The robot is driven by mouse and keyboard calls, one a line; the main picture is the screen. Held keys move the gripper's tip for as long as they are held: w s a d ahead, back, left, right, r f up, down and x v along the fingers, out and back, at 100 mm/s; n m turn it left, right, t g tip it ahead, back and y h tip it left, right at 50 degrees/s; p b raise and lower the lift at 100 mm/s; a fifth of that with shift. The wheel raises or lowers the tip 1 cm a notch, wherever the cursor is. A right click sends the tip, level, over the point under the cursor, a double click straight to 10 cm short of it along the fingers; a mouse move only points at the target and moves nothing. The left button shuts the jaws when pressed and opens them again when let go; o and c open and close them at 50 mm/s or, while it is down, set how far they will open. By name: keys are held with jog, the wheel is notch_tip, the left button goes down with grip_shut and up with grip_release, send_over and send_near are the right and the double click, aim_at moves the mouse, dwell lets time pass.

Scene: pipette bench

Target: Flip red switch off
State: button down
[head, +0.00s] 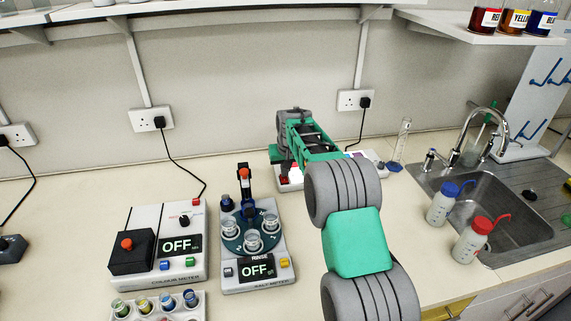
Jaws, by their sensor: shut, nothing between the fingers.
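A white strip (374,170) with coloured parts lies on the bench behind my arm. Much of it is hidden by the arm. A small red part (296,174), which looks like the red switch, shows near its left end. Its on or off position is too small to tell. My gripper (284,172) points down at the left end of this strip, close to the red part. It is small and partly hidden, and appears shut and empty. I cannot tell whether it touches the switch.
A colour meter (150,275) and a second meter (232,286), both reading OFF, stand to the left. Vials (167,303) sit in front. Two wash bottles (471,241) stand by the sink (487,185) at right. A glass cylinder (402,141) stands beyond the strip.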

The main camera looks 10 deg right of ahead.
aim_at(287, 181)
jog(key=shift+a+f+b, duration=0.15)
jog(key=shift+f+b, duration=0.25)
jog(key=shift+b, duration=0.1)
jog(key=shift+w+r, duration=0.1)
jog(key=shift+s+f, duration=0.2)
jog(key=shift+f, duration=0.05)
jog(key=shift+s+f+b, duration=0.1)
jog(key=shift+s+b, duration=0.35)
jog(key=shift+s, duration=0.35)
jog(key=r+p, duration=0.2)
jog(key=r, duration=0.2)
jog(key=shift+d+r, duration=0.15)
jog(key=shift+d, duration=0.05)
jog(key=b+v, duration=0.1)
jog(key=v, duration=0.9)
jog(key=shift+r+b, duration=0.3)
jog(key=shift+b, duration=0.1)
